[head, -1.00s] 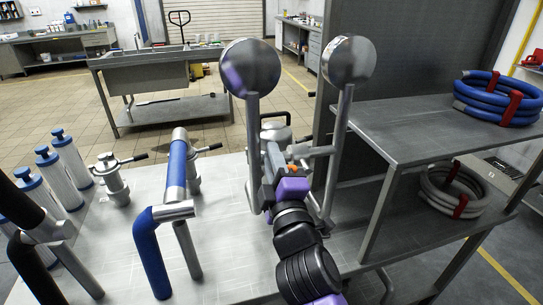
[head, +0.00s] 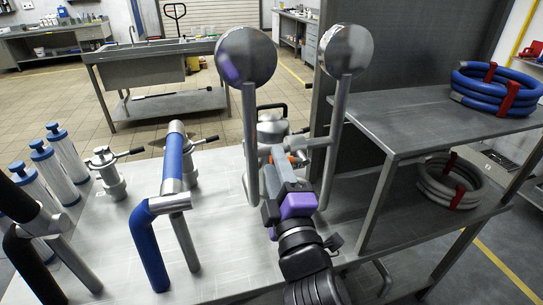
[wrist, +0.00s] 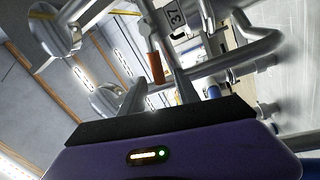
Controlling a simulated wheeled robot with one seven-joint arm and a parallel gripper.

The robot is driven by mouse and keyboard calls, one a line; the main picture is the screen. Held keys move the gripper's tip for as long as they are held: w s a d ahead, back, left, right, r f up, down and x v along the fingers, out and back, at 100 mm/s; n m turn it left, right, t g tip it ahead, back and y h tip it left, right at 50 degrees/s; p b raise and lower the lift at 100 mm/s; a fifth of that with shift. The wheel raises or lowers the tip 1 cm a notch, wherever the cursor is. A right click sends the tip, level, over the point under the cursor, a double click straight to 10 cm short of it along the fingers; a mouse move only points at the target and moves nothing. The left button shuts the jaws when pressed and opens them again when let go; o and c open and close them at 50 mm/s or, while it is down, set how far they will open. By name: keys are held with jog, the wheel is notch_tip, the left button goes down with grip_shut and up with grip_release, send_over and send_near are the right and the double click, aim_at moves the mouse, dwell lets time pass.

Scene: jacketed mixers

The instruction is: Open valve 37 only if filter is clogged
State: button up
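The tag reading 37 (wrist: 175,17) shows at the top of the wrist view. Just left of and below it is a metal lever with an orange-brown grip (wrist: 156,68). My gripper (head: 274,160) is in front of the pipework between two tall metal stalks in the head view. In the wrist view its fingers (wrist: 160,92) look apart, with the orange-brown grip ahead of the gap; I see nothing held. Two round silver heads, left (head: 246,56) and right (head: 346,48), top the stalks; no dial face shows. I cannot tell from these frames whether a filter is clogged.
White cylinders with blue caps (head: 69,155) stand at the left of the pale bench (head: 120,245). Black-handled valves (head: 107,172) and a blue pipe (head: 172,160) stand nearby. A grey shelf (head: 400,125) with coiled blue hose (head: 495,92) is close on the right.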

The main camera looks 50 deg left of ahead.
jog(key=shift+v, duration=1.35)
jog(key=shift+c, duration=0.7)
jog(key=s+a, duration=0.1)
jog(key=s+a+r, duration=0.1)
jog(key=shift+s+g, duration=0.3)
jog(key=shift+s, duration=0.1)
grip_shut()
jog(key=w+d+r+m+t, duration=0.1)
jog(key=w+d+r+m, duration=0.1)
jog(key=d+m, duration=0.5)
jog(key=w+d+r+m, duration=0.2)
jog(key=d+m, duration=0.1)
jog(key=m, duration=0.7)
jog(key=w+a+r+g+p, duration=0.1)
jog(key=w+a+p, duration=0.25)
jog(key=a, duration=0.65)
jog(key=shift+s+d+f+m, duration=0.15)
jog(key=shift+s+f+m, duration=0.1)
jog(key=shift+f, duration=0.65)
jog(key=shift+s+d+f+m, duration=0.15)
jog(key=shift+s+f, duration=0.15)
jog(key=shift+f, duration=0.65)
